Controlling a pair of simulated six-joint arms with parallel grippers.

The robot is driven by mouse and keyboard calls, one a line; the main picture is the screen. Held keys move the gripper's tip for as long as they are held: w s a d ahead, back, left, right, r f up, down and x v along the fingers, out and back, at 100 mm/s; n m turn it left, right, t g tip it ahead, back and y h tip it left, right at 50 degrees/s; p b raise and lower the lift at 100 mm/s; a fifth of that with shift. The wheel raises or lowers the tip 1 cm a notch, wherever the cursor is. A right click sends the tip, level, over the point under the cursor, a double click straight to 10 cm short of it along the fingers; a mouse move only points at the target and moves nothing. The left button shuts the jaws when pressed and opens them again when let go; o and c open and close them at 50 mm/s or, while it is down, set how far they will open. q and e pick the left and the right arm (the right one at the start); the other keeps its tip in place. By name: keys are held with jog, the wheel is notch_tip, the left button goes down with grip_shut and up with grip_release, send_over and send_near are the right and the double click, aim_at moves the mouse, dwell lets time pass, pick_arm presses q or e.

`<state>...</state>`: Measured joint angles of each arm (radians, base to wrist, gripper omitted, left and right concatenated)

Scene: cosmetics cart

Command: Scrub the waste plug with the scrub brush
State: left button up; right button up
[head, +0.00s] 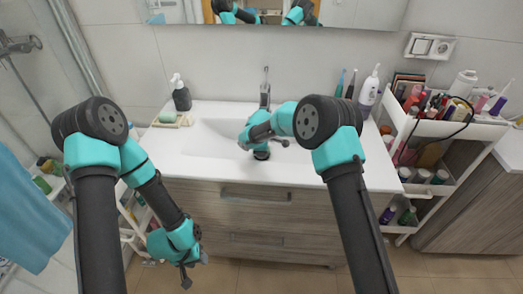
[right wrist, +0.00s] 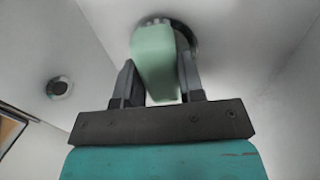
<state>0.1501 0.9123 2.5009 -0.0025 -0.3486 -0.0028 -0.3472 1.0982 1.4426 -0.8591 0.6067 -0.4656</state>
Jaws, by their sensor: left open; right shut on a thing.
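The scrub brush (right wrist: 153,65) is pale green and sits between the two fingers of my right gripper (right wrist: 157,70), which is shut on it. The waste plug (right wrist: 187,38) is a round metal disc behind the brush's far end in the right wrist view, partly hidden by it. The brush end overlaps the plug; I cannot tell whether they touch. In the head view my right arm reaches over the white sink (head: 205,140) and hides the plug and brush. My left gripper (head: 188,276) is open and empty, low in front of the drawers on the left.
A metal faucet (head: 265,92) stands behind the sink. A dark soap dispenser (head: 181,95) and a green soap (head: 167,116) are at left; a white bottle (head: 369,90) is at right. A crowded cart (head: 425,128) stands further right. Another round metal fitting (right wrist: 60,88) shows at left.

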jog(key=shift+w+d, duration=0.1)
jog(key=shift+w, duration=0.4)
jog(key=shift+s, duration=0.8)
jog(key=shift+s+a+f, duration=0.1)
jog(key=shift+s+a, duration=0.1)
jog(key=shift+s, duration=0.6)
jog(key=shift+w, duration=0.1)
jog(key=shift+w+d, duration=0.1)
jog(key=shift+w, duration=0.6)
